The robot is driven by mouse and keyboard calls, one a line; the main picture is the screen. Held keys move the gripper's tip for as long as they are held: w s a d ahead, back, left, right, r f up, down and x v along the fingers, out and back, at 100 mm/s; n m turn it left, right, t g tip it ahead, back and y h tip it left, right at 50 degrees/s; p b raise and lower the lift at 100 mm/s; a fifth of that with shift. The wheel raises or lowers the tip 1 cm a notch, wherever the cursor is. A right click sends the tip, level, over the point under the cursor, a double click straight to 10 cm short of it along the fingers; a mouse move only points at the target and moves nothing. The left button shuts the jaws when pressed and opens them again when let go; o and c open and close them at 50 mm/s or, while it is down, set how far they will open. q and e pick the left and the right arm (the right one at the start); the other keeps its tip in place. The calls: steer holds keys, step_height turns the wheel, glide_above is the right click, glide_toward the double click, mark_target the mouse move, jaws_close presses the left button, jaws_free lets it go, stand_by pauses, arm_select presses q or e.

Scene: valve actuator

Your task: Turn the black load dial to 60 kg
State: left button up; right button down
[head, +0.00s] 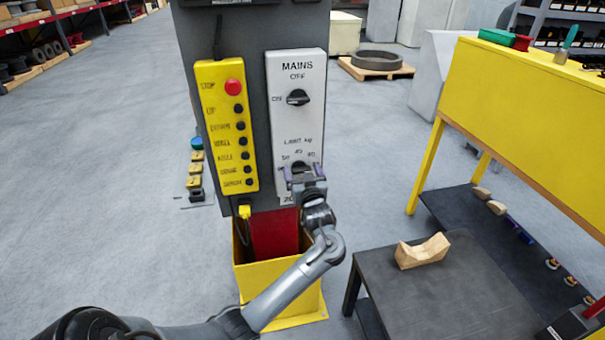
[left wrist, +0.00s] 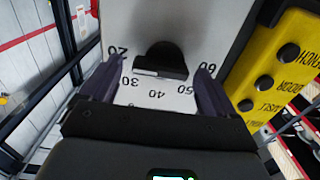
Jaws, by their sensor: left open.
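The black load dial (head: 299,167) is low on the white panel (head: 297,125), partly hidden by my left gripper (head: 306,172) in the head view. In the left wrist view the dial (left wrist: 161,58) lies ahead, between the open fingers of my left gripper (left wrist: 160,75). Printed numbers 20, 30, 40, 50 and 60 curve around it, with 20 by the left finger and 60 by the right. I see gaps between dial and fingers; contact cannot be told. My right gripper is out of view.
The black mains knob (head: 298,98) is above the dial. A yellow button box (head: 227,125) hangs close on the left. A yellow bin (head: 281,297) stands below. A dark table (head: 440,295) with a wooden V-block (head: 422,251) stands at the right.

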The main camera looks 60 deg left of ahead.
arm_select(q)
steer(key=shift+a, duration=0.15)
steer(key=c, duration=1.1)
steer(key=shift+o, duration=0.2)
